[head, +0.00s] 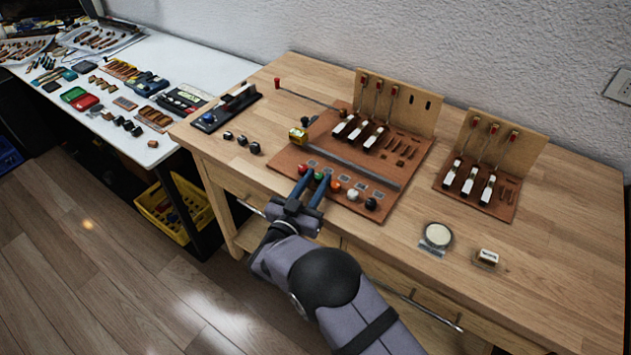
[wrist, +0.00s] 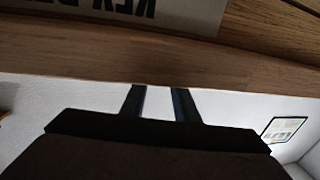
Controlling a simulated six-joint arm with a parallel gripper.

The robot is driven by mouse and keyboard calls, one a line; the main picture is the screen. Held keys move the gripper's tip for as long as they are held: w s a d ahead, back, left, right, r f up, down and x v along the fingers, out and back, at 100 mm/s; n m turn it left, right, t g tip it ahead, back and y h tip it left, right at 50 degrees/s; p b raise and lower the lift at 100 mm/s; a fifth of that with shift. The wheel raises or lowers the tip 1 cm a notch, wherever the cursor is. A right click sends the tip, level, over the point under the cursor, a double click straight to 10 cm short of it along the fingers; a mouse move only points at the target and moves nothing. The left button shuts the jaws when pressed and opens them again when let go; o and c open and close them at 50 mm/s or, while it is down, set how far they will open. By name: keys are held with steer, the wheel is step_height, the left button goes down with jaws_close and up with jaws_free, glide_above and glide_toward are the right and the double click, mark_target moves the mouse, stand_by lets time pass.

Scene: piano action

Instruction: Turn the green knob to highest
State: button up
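The green knob (head: 319,176) shows as a small patch of green in the head view, in a row along the front edge of the brown board (head: 408,165). It is partly hidden by my gripper (head: 317,181), whose two blue fingers stand apart at the knob, one on each side in this view. I cannot tell whether they touch it. In the wrist view my gripper (wrist: 160,92) shows two dark fingers with a clear gap, and no knob is visible between them.
A red knob (head: 303,170) stands close to the left of the fingers. An orange knob (head: 335,187), a white knob (head: 353,195) and a black knob (head: 371,203) follow to the right. The right front tabletop holds a round disc (head: 438,234).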

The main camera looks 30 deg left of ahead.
steer(key=shift+s, duration=0.1)
steer(key=s+d+b, duration=0.1)
steer(key=s, duration=0.6)
steer(key=shift+d+b, duration=0.15)
steer(key=shift+b, duration=0.2)
